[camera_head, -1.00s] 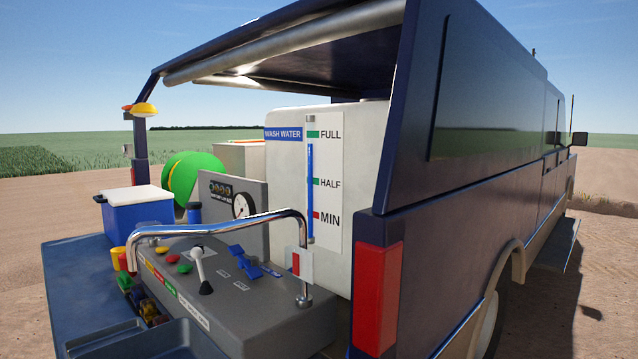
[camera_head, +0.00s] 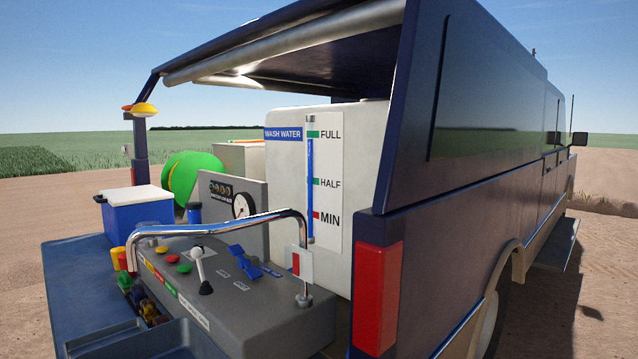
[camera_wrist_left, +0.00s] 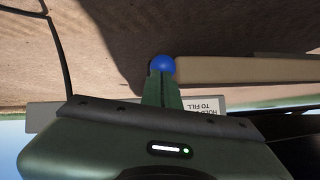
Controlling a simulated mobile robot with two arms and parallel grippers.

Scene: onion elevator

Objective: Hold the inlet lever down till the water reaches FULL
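The wash water tank (camera_head: 285,165) stands in the back of the van, with a sight tube beside FULL, HALF and MIN marks. The blue water column (camera_head: 310,185) in the tube has its top just below the FULL mark (camera_head: 313,134). In the left wrist view, a blue ball knob (camera_wrist_left: 162,65), apparently on the inlet lever, shows at the tips of my left gripper (camera_wrist_left: 162,78). Its green fingers are together, and the tips partly cover the knob. A white label reading HOLD TO FILL (camera_wrist_left: 208,105) is beside them, upside down. My right gripper is in neither view.
A grey control console (camera_head: 240,300) with a chrome rail (camera_head: 230,225), coloured buttons and levers stands at the van's rear. A blue cooler (camera_head: 138,215) is left of it. A beige bar (camera_wrist_left: 250,70) runs right from the knob. Open dirt ground surrounds the van.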

